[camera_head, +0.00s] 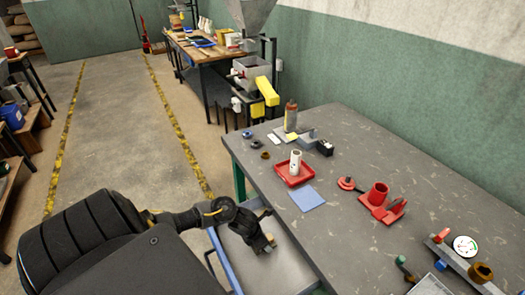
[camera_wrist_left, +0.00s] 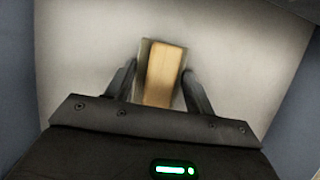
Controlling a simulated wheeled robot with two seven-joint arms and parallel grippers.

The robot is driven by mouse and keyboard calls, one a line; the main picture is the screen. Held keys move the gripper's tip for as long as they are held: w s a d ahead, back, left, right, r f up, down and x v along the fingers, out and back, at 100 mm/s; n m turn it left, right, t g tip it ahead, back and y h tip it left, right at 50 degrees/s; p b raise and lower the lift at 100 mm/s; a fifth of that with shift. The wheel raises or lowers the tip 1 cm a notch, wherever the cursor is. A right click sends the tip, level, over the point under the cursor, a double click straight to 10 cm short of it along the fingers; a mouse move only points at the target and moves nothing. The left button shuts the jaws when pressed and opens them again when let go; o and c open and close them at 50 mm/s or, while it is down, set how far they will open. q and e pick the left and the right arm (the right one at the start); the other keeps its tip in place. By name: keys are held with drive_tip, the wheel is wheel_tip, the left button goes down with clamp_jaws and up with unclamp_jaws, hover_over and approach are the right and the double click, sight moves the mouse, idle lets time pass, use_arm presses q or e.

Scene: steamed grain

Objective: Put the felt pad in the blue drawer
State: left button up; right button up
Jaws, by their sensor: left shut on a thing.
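The felt pad looks to be the tan block with a grey-green layer in the left wrist view (camera_wrist_left: 165,75); only a small part of it shows in the head view (camera_head: 271,240). My left gripper (camera_head: 264,242) is shut on it, with a finger on each side in the left wrist view (camera_wrist_left: 158,77). The blue drawer (camera_head: 226,264) stands pulled out under the table's left side, with a bare grey floor. The gripper and pad are over or inside the open drawer; whether the pad touches the floor I cannot tell. My right gripper is out of view.
The grey table (camera_head: 345,240) is beside the drawer. It bears a blue square (camera_head: 307,199), a red tray (camera_head: 294,175) with a white cylinder, and a red holder (camera_head: 382,205). Tools lie at the lower right. The floor aisle on the left is clear.

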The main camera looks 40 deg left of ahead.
use_arm(q)
drive_tip(key=o, duration=1.3)
drive_tip(key=shift+f, duration=0.1)
drive_tip(key=shift+c, duration=0.2)
drive_tip(key=shift+r, duration=0.25)
drive_tip(key=shift+s+a+r, duration=0.1)
drive_tip(key=shift+r, duration=0.25)
drive_tip(key=p+v, duration=0.1)
drive_tip(key=v, duration=1)
drive_tip(key=shift+s, duration=0.15)
